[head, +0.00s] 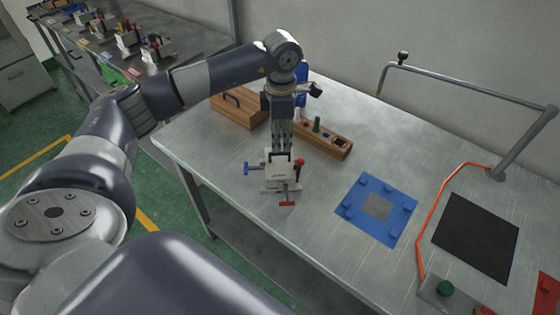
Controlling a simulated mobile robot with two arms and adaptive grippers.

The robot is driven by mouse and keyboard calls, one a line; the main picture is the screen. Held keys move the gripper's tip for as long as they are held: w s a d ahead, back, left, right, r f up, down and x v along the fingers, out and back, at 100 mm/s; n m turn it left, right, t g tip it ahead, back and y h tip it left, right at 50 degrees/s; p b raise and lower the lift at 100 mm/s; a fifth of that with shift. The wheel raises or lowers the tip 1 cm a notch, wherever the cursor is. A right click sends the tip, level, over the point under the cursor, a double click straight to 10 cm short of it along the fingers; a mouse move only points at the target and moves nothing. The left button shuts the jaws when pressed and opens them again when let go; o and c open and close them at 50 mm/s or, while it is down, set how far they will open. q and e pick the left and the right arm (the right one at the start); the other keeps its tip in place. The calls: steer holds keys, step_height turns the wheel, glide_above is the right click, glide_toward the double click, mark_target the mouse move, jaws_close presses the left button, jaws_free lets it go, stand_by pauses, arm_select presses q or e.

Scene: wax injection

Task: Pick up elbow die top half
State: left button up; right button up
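A pale grey elbow die (281,171) stands on the metal table, with a blue-ended clamp on its left and red-ended clamps at its right and front. Its top half and lower half are too small to tell apart. My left gripper (279,147) points straight down over the top of the die, its fingers at or just above the die's upper edge. Whether the fingers are closed on the top half cannot be told. My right gripper is not in view.
A wooden holder (333,147) and a wooden box (238,109) stand behind the die. A blue fixture plate (402,222), black mat (476,237), orange cable (425,232) and metal frame (470,89) lie rightward. Another table (188,31) bears several dies.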

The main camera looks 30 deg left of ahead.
arm_select(q)
steer(key=p, duration=0.3)
glide_above(280, 161)
steer(key=f, duration=0.4)
steer(key=shift+s+f, duration=0.1)
steer(key=shift+s, duration=0.2)
steer(key=shift+f, duration=0.45)
steer(key=shift+w+d, duration=0.1)
steer(key=shift+w, duration=0.05)
steer(key=shift+c, duration=0.3)
jaws_close()
steer(key=shift+w+r, duration=0.1)
steer(key=shift+w, duration=0.05)
